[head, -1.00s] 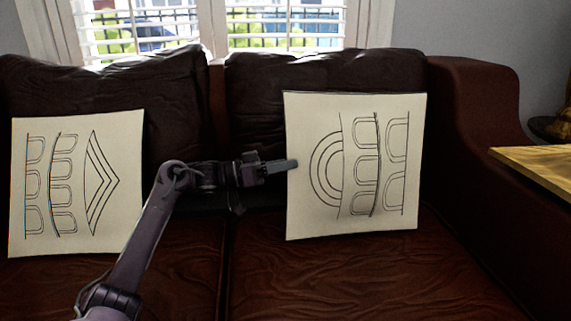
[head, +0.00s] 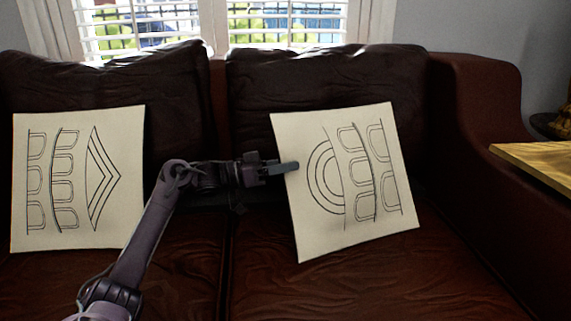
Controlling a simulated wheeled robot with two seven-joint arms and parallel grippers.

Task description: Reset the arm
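My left arm comes in from the lower left, and its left gripper (head: 284,168) points right in front of the sofa. Its fingertips overlap the left edge of the right cream cushion (head: 350,215). The fingers look close together, but I cannot tell whether they are shut, or whether they touch or hold the cushion. This cushion has a drawn pattern of arcs and rounded boxes and is tilted, its top leaning to the left. My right gripper is not in view.
A dark brown leather sofa (head: 330,285) fills the view. A second patterned cushion (head: 75,235) leans at the left. A wooden tabletop (head: 540,165) stands at the right edge beyond the armrest. A shuttered window (head: 285,25) is behind.

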